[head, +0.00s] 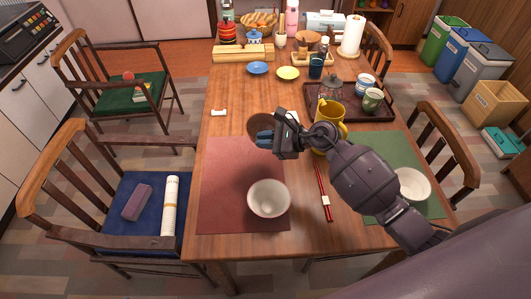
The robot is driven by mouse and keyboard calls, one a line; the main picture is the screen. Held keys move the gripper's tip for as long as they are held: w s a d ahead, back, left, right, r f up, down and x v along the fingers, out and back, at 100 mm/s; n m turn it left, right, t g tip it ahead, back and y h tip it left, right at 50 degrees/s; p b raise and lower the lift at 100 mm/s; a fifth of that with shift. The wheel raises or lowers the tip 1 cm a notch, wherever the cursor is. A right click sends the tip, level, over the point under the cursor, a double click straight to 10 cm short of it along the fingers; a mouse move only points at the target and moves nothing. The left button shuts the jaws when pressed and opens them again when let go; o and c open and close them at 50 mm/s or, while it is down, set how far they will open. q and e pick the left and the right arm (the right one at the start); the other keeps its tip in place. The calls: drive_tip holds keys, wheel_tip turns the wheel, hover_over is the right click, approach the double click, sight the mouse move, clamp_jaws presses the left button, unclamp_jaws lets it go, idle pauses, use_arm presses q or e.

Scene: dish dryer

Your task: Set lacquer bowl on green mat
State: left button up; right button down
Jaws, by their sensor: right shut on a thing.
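My right gripper (265,138) is shut on a dark brown round bowl, which I take for the lacquer bowl (262,124). It is held tilted near the far edge of the red mat (225,205); part of it is hidden behind the fingers, and I cannot tell its height above the table. The green mat (398,146) lies at the right side of the table, partly covered by my right arm. A white bowl (413,184) stands on the green mat, partly behind my arm. My left gripper is not in view.
Another white bowl (268,199) stands on the red mat. Red chopsticks (323,193) lie between the mats. A yellow pitcher (328,115) stands behind my right arm, near a dark tray (348,110) with cups. Blue (257,69) and yellow (288,73) dishes stand farther back.

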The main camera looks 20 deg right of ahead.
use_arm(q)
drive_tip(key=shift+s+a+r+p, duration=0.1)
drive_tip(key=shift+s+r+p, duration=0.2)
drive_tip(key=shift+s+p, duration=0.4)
use_arm(e)
wheel_tip(320, 180, up, 11)
